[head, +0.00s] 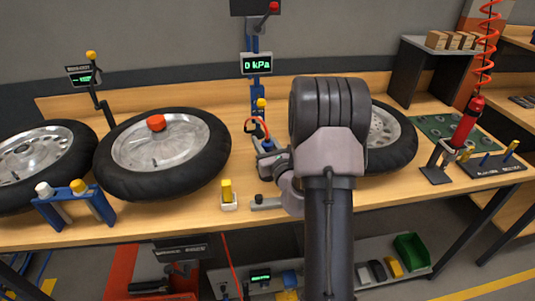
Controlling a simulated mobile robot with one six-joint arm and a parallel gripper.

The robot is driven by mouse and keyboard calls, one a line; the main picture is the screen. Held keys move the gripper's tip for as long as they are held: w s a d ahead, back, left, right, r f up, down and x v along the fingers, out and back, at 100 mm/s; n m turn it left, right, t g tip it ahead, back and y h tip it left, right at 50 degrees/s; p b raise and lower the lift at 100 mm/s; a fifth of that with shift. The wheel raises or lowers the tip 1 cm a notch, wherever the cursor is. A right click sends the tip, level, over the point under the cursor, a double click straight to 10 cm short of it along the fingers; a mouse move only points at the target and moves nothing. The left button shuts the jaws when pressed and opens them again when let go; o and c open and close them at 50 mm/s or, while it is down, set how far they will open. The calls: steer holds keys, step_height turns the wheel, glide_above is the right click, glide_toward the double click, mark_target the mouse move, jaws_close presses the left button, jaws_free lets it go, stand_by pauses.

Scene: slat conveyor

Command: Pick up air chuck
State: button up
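I cannot tell for sure which thing is the air chuck. A small blue fitting (266,144) with a short red hose loop stands at the foot of the blue post, just left of my arm. A red tool (467,122) on a red coiled hose (486,50) stands tilted in a dark holder (438,170) at the right. My arm rises through the middle of the head view and its thick dark joint covers part of the bench.
Wheels lie on the wooden bench (225,235): one with a red cap (156,123), one at far left, one partly behind my arm (395,138). A blue stand (77,203) and yellow-topped block (227,195) are near the front edge.

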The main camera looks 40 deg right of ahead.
jaws_close()
